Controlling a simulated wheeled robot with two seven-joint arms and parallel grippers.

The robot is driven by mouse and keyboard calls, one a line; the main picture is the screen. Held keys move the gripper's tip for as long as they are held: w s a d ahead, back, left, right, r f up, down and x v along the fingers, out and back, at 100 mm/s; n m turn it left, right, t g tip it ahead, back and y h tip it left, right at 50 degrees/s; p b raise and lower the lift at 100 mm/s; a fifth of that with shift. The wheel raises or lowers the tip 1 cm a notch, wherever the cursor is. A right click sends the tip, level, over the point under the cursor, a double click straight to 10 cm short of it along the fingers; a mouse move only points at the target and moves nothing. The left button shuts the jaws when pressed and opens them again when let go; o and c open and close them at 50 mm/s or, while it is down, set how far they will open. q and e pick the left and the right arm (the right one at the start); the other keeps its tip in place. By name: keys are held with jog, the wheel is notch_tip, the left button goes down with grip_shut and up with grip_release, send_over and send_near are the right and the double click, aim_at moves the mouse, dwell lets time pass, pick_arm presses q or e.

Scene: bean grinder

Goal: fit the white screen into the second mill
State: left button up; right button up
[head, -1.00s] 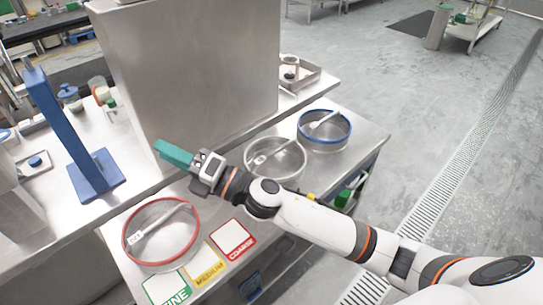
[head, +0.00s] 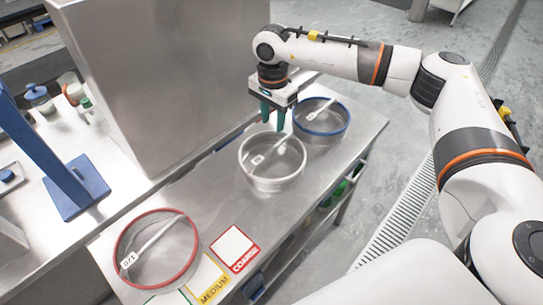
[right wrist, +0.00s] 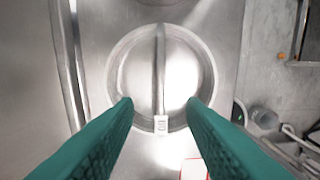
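The white screen (head: 270,181) is a round sieve with a pale rim and a handle bar across it. It lies on the steel table between the red-rimmed and blue-rimmed screens. My right gripper (head: 274,126) points down above the far edge of the white screen, with its teal fingers apart and nothing between them. In the right wrist view the white screen (right wrist: 190,75) lies below, with its bar and small label (right wrist: 161,124) between the open fingers (right wrist: 160,105). The second mill cannot be made out for certain. My left gripper is not in view.
The red-rimmed screen (head: 188,262) lies at the near left, the blue-rimmed screen (head: 343,127) at the far right. COARSE (head: 235,249) and MEDIUM (head: 208,283) cards lie in front. A large steel box (head: 160,80) and a blue stand (head: 82,192) stand behind and left.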

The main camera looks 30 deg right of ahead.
aim_at(272, 148)
notch_tip(272, 148, down, 3)
jog(key=shift+f, duration=0.2)
notch_tip(272, 148, down, 5)
jog(key=shift+s+f+p, duration=0.15)
jog(key=shift+p, duration=1)
jog(key=shift+a, duration=0.1)
jog(key=shift+f+b, duration=0.3)
jog(key=shift+b, duration=0.05)
grip_shut()
dwell(0.8)
